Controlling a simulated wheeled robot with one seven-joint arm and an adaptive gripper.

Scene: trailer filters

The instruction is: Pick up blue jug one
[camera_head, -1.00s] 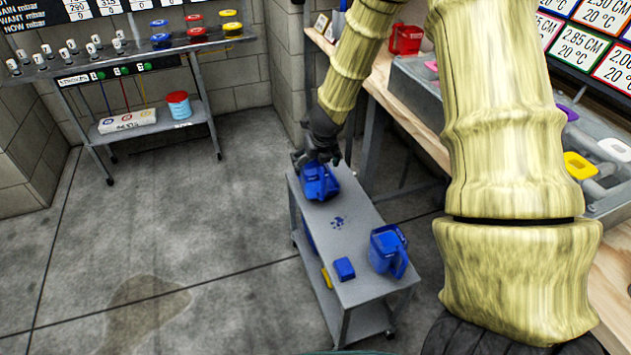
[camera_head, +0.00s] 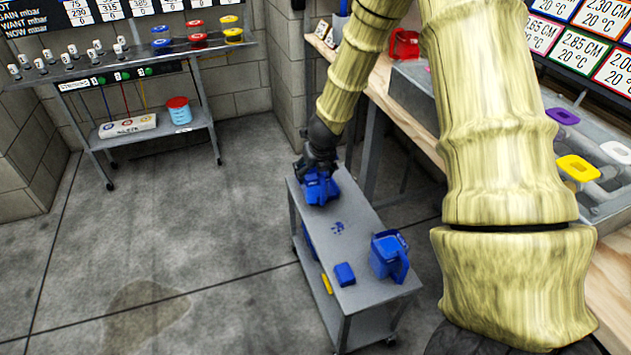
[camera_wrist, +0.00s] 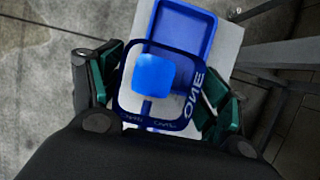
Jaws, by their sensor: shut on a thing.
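Blue jug one (camera_head: 322,190) is at the far end of the grey cart in the head view. My gripper (camera_head: 317,163) is above it, pointing down, with its fingers at the jug's top. In the wrist view, the green-padded fingers of my gripper (camera_wrist: 168,88) are on both sides of a dark blue squared rim marked "ONE" on the jug (camera_wrist: 193,108). The gripper is shut on the jug. The jug's underside is hidden, so I cannot tell whether it touches the cart top.
The grey cart (camera_head: 355,218) also bears a second blue jug (camera_head: 388,256) and a small blue block (camera_head: 344,274) at its near end. A workbench (camera_head: 408,128) is to the right. A shelf trolley (camera_head: 155,130) stands at the back left. The floor left of the cart is clear.

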